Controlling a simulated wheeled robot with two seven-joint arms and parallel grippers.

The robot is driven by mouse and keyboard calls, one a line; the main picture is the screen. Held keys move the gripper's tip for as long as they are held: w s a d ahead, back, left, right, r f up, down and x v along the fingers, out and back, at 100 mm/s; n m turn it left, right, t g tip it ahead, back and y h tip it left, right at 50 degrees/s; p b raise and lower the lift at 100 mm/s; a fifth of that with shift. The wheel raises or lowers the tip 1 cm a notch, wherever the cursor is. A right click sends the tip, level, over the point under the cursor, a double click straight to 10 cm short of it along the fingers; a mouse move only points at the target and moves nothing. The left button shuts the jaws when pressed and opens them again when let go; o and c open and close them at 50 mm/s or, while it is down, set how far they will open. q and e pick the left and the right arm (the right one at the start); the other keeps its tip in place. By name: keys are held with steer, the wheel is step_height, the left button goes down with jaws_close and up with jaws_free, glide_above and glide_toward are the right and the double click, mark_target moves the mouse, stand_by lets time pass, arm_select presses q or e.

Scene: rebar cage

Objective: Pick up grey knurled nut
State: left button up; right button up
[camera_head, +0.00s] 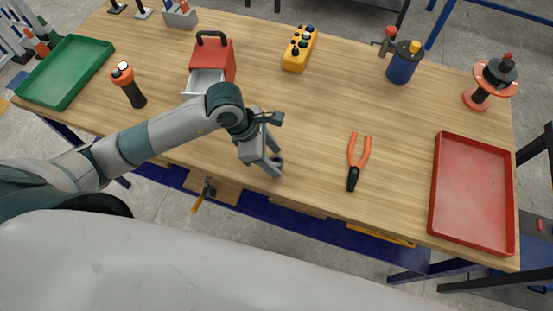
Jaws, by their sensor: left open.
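I cannot make out a grey knurled nut anywhere in the head view; it may be too small to tell or hidden behind my left arm or gripper. My left gripper (275,165) is over the near middle of the wooden table (320,110), pointing down and to the right. It is open, and I see nothing between its fingers. My right gripper is out of view.
A red box with an open grey drawer (205,82) stands behind my left wrist. Orange-handled pliers (358,160) lie right of the gripper. A red tray (472,192) is at right, a green tray (66,72) at left. A black-and-orange flashlight (128,85) stands left.

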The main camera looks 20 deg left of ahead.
mark_target(282, 159)
arm_select(q)
jaws_close()
steer(key=shift+r, duration=0.15)
steer(key=shift+w+r+b, duration=0.1)
steer(key=shift+r+b, duration=0.35)
steer(key=shift+r, duration=0.15)
step_height(282, 159, up, 2)
steer(key=shift+b, duration=0.55)
steer(key=s+d+r+p, duration=0.6)
steer(key=s+d+r, duration=0.1)
steer(key=s, duration=0.2)
steer(key=shift+s+r+p, duration=0.3)
